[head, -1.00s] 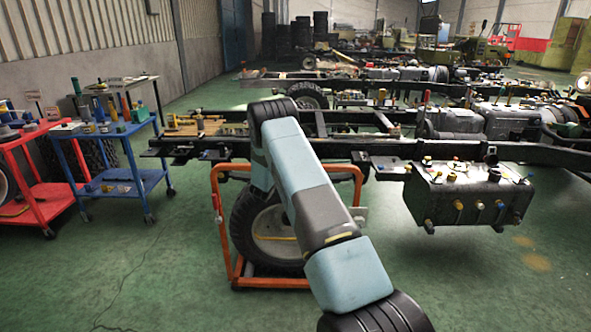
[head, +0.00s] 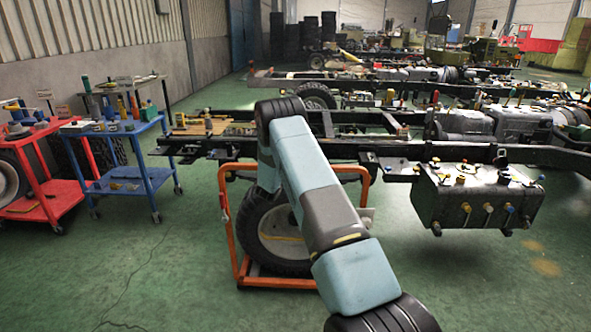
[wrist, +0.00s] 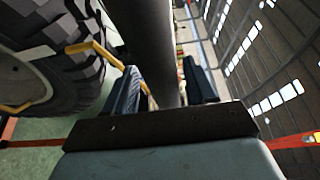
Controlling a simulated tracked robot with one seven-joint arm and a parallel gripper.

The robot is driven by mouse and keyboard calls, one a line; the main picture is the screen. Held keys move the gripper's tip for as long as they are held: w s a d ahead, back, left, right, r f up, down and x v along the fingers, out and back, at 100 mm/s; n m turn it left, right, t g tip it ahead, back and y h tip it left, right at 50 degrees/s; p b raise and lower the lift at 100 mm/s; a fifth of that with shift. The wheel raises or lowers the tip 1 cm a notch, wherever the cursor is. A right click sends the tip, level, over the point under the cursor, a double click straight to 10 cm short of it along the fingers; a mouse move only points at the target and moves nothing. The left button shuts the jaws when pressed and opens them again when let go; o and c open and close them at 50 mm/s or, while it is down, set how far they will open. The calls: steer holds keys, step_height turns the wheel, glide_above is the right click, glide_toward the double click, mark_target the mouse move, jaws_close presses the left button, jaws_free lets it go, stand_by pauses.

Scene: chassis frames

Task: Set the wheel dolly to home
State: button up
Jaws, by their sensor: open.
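The wheel dolly (head: 227,215) is an orange tubular frame holding an upright tyre (head: 263,238) with a pale rim. It stands on the green floor beside the near chassis rail, partly behind my arm. In the wrist view the tyre (wrist: 68,75) is at the upper left, with a yellow strap or bar (wrist: 95,48) across it. My gripper (wrist: 163,88) is open, with one dark finger on each side of a thick dark grey bar (wrist: 150,40). I cannot tell whether the fingers touch the bar. In the head view my gripper is hidden.
A blue tool cart (head: 128,188) and a red tool cart (head: 42,205) stand at the left. The chassis frame (head: 350,147) runs across behind the dolly, with a black tank (head: 475,200) hanging at the right. The floor in front and left of the dolly is clear.

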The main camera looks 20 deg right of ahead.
steer(key=v, duration=1.2)
steer(key=shift+s, duration=0.25)
